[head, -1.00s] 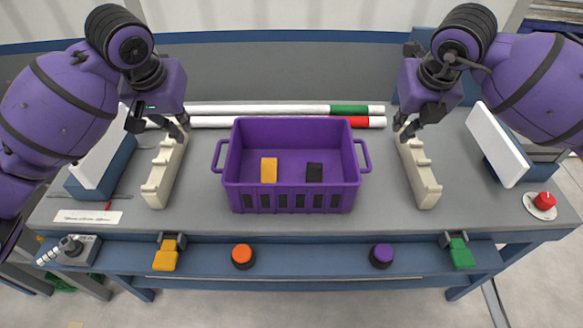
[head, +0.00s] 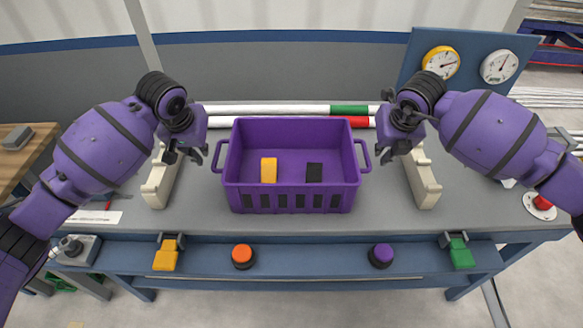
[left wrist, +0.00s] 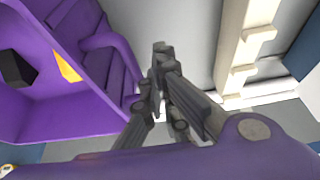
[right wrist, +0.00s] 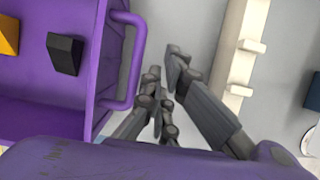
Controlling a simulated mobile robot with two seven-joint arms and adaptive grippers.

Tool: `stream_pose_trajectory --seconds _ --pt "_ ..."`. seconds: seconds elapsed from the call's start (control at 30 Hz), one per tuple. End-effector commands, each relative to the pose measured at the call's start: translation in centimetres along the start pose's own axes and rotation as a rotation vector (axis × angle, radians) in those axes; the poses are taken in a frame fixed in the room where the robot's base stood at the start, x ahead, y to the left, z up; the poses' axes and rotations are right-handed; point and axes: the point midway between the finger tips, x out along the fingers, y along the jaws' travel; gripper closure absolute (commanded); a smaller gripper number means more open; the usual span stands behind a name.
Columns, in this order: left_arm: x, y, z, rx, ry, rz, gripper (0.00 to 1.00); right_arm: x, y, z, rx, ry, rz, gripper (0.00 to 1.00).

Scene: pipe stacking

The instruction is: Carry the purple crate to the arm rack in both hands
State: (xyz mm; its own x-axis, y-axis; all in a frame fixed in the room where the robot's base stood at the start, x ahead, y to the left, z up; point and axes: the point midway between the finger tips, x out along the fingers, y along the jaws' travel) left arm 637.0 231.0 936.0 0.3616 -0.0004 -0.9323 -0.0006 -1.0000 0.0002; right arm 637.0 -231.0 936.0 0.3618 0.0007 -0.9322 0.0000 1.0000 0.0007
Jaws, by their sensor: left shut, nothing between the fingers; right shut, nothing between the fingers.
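The purple crate (head: 290,172) sits upright on the grey table, with a yellow block (head: 268,170) and a black block (head: 314,172) inside and a loop handle at each end. My left gripper (head: 193,154) is shut and empty, just left of the crate's left handle (head: 219,157) and apart from it. My right gripper (head: 389,153) is shut and empty, just right of the right handle (head: 364,155). In the right wrist view the right handle (right wrist: 132,62) stands beside the fingers (right wrist: 165,70). I cannot tell which thing is the arm rack.
Cream notched racks stand left (head: 160,180) and right (head: 421,182) of the crate, close under my grippers. White pipes with green and red ends (head: 290,109) lie behind it. Coloured buttons and clamps (head: 242,256) line the front ledge. A gauge panel (head: 470,72) stands at back right.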

Motion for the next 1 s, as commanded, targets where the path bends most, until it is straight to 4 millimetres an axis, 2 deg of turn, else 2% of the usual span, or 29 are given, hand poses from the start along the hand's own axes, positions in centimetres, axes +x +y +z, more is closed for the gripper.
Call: stream_pose_trajectory --seconds 0.03,0.2,0.6,1.0 --pt "0.5 0.0 0.0 -0.001 0.000 -0.001 1.00 0.5 0.1 0.0 0.000 0.001 -0.001 1.00" --pt "0.2 1.3 0.0 0.000 0.001 0.000 1.00 0.2 1.4 0.1 -0.001 -0.001 0.000 1.00" --pt "0.2 1.6 0.0 0.000 0.001 0.000 1.00 0.2 1.6 0.0 -0.001 0.000 0.000 1.00" --pt "0.3 3.8 0.0 0.001 0.000 0.005 1.00 0.3 3.8 -0.1 -0.002 0.001 0.005 1.00"
